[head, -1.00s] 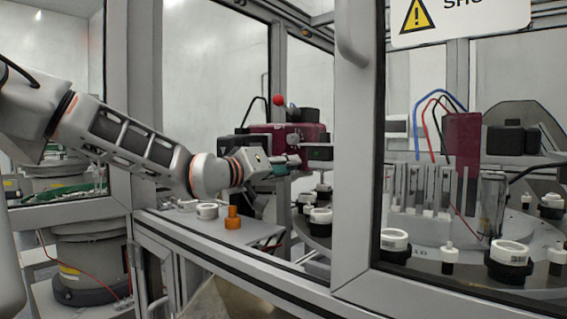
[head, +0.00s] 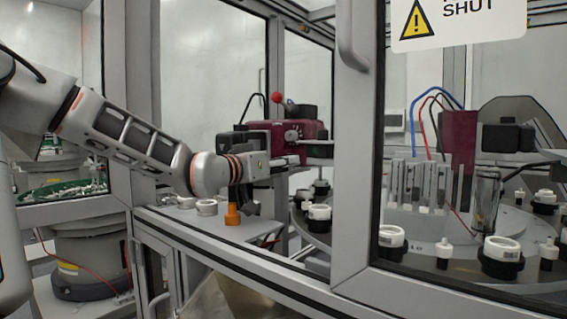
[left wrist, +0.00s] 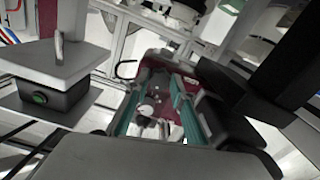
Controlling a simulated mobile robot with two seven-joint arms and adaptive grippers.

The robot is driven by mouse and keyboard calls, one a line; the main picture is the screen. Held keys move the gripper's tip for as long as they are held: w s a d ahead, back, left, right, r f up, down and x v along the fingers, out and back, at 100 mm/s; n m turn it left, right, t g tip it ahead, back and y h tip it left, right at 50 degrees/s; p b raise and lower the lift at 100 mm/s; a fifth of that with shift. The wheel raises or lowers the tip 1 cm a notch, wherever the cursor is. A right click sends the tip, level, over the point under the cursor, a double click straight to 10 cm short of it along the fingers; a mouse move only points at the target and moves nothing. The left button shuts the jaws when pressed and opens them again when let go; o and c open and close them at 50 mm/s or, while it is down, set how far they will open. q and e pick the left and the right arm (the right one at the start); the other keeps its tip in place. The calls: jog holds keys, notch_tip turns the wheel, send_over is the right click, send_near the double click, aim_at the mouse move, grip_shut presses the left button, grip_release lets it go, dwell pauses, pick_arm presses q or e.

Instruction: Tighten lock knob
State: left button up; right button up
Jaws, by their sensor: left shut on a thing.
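The maroon unit (head: 305,131) with a red ball on a lever stands inside the cell, beyond the open front. My left gripper (head: 281,160) reaches in from the left to its near face. In the left wrist view, the teal finger pads (left wrist: 157,113) stand on both sides of small pale and metallic parts at the maroon body (left wrist: 152,65). I take the small round part between them to be the lock knob (left wrist: 146,110); its outline is unclear. The left gripper is shut on it. In the head view the contact is hidden. My right gripper is not in view.
An orange part (head: 232,217) and a white ring (head: 207,207) are on the grey ledge below my left gripper. A rotary table (head: 315,222) with several white-capped parts is to the right. The door frame (head: 352,170) and its handle stand close on the right.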

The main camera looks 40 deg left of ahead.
pick_arm(q)
jog(key=shift+r, duration=0.1)
jog(key=o, duration=1.1)
